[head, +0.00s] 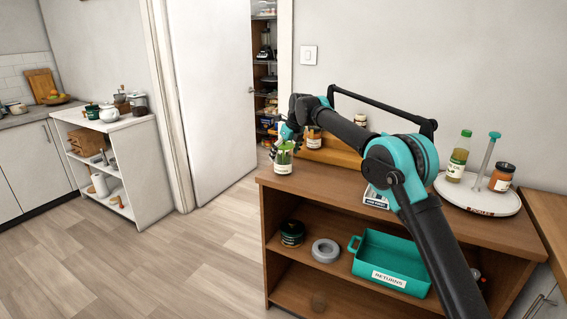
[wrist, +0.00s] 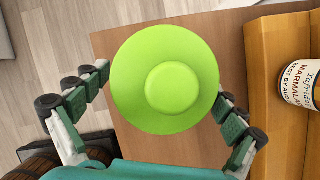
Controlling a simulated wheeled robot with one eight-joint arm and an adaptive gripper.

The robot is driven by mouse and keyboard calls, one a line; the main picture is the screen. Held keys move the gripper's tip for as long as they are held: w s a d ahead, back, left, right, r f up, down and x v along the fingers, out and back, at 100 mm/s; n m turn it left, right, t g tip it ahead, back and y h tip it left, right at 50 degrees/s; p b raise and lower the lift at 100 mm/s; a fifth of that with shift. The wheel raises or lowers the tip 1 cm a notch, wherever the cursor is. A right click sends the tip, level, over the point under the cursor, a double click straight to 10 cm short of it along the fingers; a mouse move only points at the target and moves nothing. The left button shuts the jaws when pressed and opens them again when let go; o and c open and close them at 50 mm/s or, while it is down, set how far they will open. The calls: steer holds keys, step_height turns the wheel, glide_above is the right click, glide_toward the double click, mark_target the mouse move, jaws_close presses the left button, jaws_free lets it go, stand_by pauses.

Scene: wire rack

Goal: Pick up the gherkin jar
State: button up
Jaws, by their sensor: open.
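A jar with a bright green top (head: 283,161) stands at the left front corner of the wooden shelf unit's top; I take it for the gherkin jar, though its label is too small to read. In the wrist view its round green top (wrist: 180,80) fills the middle, seen from above, and hides the body below. My gripper (wrist: 163,85) is open, with one finger on each side of the green top. I cannot tell whether either finger touches it.
A white turntable (head: 459,196) holds a bottle (head: 458,158) and an orange jar (head: 502,178). A teal returns bin (head: 391,263) sits on the shelf below. Floor is clear at left.

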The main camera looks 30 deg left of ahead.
steer(key=shift+x, duration=0.9)
steer(key=c, duration=1.9)
steer(key=shift+c, duration=0.3)
steer(key=shift+w+r, duration=0.1)
steer(key=shift+r, duration=0.1)
